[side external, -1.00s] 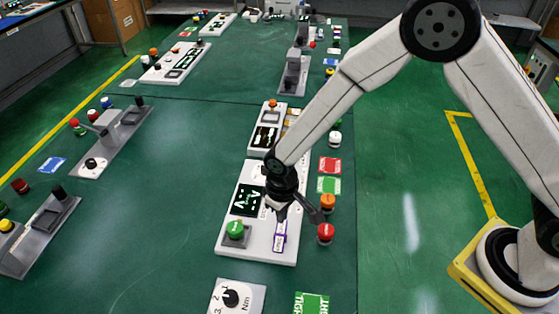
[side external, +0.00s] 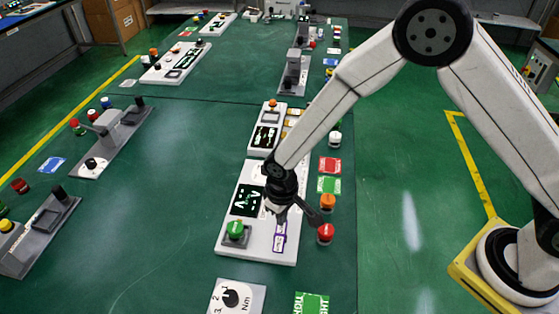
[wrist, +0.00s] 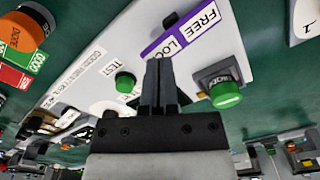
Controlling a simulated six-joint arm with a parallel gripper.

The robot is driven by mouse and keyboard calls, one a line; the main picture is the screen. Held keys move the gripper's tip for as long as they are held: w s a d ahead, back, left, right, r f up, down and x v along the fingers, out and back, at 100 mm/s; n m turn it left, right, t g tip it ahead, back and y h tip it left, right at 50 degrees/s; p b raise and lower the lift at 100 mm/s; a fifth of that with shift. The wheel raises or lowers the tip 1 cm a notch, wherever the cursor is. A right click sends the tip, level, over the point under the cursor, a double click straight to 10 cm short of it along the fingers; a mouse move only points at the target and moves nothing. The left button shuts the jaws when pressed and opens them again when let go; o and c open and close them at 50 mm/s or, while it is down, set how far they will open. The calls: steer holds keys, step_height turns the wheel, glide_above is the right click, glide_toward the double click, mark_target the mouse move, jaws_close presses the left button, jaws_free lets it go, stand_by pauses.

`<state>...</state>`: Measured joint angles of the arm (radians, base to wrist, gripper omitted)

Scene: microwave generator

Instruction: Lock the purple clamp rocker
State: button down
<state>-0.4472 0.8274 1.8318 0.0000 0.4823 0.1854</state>
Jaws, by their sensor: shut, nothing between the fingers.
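The purple-and-white clamp rocker (side external: 280,238) sits on the white panel (side external: 228,243), to the right of a green button. In the wrist view its face (wrist: 187,30) reads FREE, with a purple part whose lettering is partly hidden by my fingers. My gripper (side external: 282,216) is just above the panel at the rocker's upper end in the side view. In the wrist view my gripper (wrist: 158,65) is shut and empty, with its tips over the edge of the purple part. I cannot tell whether the tips touch it, or which way the rocker is tilted.
A square-based green button (wrist: 225,95) stands close to the right of my fingers; a small green button (wrist: 125,82) by TEST is on the left. A red button (side external: 325,232) and an orange one (side external: 327,202) stand right of the panel.

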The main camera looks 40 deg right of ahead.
steer(key=shift+f, duration=0.95)
stand_by(0.7)
steer(key=shift+r, duration=3.55)
steer(key=shift+d+r, duration=0.4)
steer(key=shift+d, duration=0.1)
steer(key=s+d+r+m+t, duration=0.1)
steer(key=s+d+r, duration=0.3)
steer(key=d, duration=0.5)
steer(key=s+d+r+m+t, duration=0.1)
steer(key=s+d+r+m, duration=0.1)
steer(key=s+d+r, duration=0.2)
steer(key=s+d, duration=0.3)
steer(key=d, duration=0.2)
steer(key=shift+s+r+t, duration=0.15)
steer(key=shift+r+t, duration=0.15)
steer(key=shift+r, duration=0.05)
